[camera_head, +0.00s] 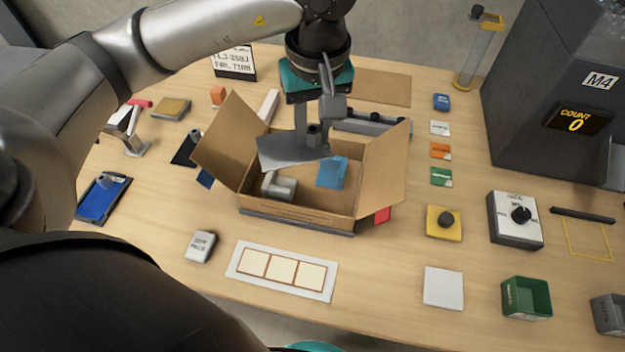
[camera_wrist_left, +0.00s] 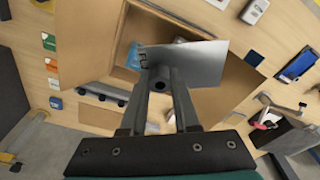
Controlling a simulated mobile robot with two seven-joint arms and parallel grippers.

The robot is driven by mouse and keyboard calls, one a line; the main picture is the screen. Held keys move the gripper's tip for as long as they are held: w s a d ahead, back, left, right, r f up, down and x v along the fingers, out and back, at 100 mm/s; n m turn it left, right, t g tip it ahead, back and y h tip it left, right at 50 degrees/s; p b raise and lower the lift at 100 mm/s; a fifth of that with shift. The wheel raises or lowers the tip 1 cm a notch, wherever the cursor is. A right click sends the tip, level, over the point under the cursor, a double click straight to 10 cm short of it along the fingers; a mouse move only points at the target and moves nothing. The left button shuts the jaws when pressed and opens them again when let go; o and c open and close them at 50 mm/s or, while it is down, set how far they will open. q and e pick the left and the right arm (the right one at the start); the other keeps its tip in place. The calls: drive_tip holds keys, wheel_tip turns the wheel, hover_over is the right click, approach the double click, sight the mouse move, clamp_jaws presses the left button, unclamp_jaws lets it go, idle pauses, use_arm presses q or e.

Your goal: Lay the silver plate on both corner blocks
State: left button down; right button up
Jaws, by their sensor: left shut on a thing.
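The silver plate (camera_head: 282,152) is held by my left gripper (camera_head: 313,132) above the open cardboard box (camera_head: 290,212). The wrist view shows the plate (camera_wrist_left: 205,66) between the fingertips of that gripper (camera_wrist_left: 160,82), jutting out to the right. A pale grey block (camera_head: 278,186) sits inside the box at its front left and looks like a corner block. I cannot make out a second one; the plate and gripper cover part of the box's inside. My right gripper is not in view.
A blue item (camera_head: 332,172) lies inside the box on the right. The box flaps (camera_head: 228,138) stand out on the left and right (camera_head: 386,168). A grey bar-shaped fixture (camera_head: 370,122) lies behind the box. A white strip with three squares (camera_head: 282,271) lies in front.

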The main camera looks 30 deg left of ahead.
sight(293, 179)
use_arm(q)
drive_tip(key=n, duration=0.3)
drive_tip(key=w+a+n, duration=0.1)
drive_tip(key=shift+r+n, duration=0.2)
drive_tip(key=shift+n, duration=0.1)
drive_tip(key=n, duration=0.3)
drive_tip(key=a+n+g, duration=0.1)
drive_tip(key=shift+w+r, duration=0.2)
drive_tip(key=shift+w, duration=0.05)
drive_tip(key=w+a+r+n+g+h, duration=0.1)
drive_tip(key=a+n, duration=0.1)
drive_tip(key=n, duration=0.9)
drive_tip(key=w+a+n, duration=0.1)
drive_tip(key=a+n, duration=0.2)
drive_tip(key=n, duration=0.8)
drive_tip(key=f+b, duration=0.1)
drive_tip(key=f, duration=0.8)
drive_tip(key=f+b, duration=0.1)
drive_tip(key=f, duration=0.9)
drive_tip(key=shift+w+d+f+b, duration=0.15)
drive_tip(key=shift+d+f+b, duration=0.1)
drive_tip(key=shift+b, duration=0.15)
drive_tip(key=shift+f, duration=0.15)
drive_tip(key=c, duration=0.9)
unclamp_jaws()
